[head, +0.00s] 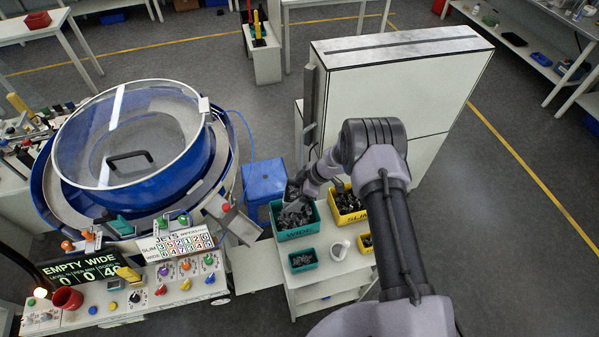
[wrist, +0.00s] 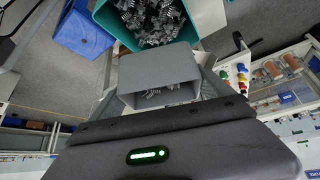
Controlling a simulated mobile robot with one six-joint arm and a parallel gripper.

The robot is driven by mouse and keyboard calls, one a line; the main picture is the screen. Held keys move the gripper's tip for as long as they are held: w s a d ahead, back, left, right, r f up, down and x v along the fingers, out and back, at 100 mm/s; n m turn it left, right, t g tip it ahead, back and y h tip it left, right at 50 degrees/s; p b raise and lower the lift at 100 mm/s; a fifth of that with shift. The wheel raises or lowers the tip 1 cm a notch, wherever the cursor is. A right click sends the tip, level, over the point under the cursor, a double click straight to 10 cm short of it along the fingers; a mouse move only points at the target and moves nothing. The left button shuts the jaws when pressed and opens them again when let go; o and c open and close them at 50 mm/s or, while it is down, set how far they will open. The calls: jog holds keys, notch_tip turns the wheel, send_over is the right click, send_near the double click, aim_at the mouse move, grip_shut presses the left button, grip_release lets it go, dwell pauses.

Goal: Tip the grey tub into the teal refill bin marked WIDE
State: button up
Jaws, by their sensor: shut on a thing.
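My gripper (head: 298,188) is shut on the grey tub (wrist: 160,64), which fills the middle of the wrist view. The gripper is at the bin's far edge in the head view. The tub is hard to make out there against the connectors and the wrist. The fingertips are hidden in the wrist view.
A yellow bin marked SLIM (head: 350,217) stands right of the teal bin. A small teal tray (head: 302,268), a white cup (head: 340,248) and a small yellow bin (head: 367,250) are nearer. A blue box (head: 264,178) is behind left; the bowl feeder (head: 130,140) is left.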

aim_at(295, 198)
jog(key=shift+s+a+f, duration=0.1)
jog(key=shift+s+f, duration=0.05)
jog(key=shift+f, duration=0.15)
jog(key=shift+d+f+n+t+p, duration=0.2)
jog(key=shift+n+t+p, duration=0.2)
jog(key=shift+t, duration=0.2)
jog(key=f+t+b, duration=0.1)
jog(key=b, duration=0.2)
jog(key=shift+f+b, duration=0.3)
jog(key=shift+b, duration=0.1)
jog(key=b, duration=0.2)
jog(key=t+b, duration=0.1)
jog(key=b, duration=0.1)
jog(key=shift+w+f+n, duration=0.25)
jog(key=shift+n, duration=0.15)
jog(key=b, duration=0.3)
jog(key=shift+t, duration=0.4)
jog(key=t+b, duration=0.1)
jog(key=b, duration=0.6)
jog(key=f+n+t+b, duration=0.1)
jog(key=b, duration=0.6)
jog(key=shift+w+f+t, duration=0.15)
jog(key=shift+w+t, duration=0.05)
jog(key=shift+t, duration=0.1)
jog(key=b, duration=0.3)
jog(key=shift+f+t, duration=0.15)
jog(key=shift+t, duration=0.15)
jog(key=shift+b, duration=0.6)
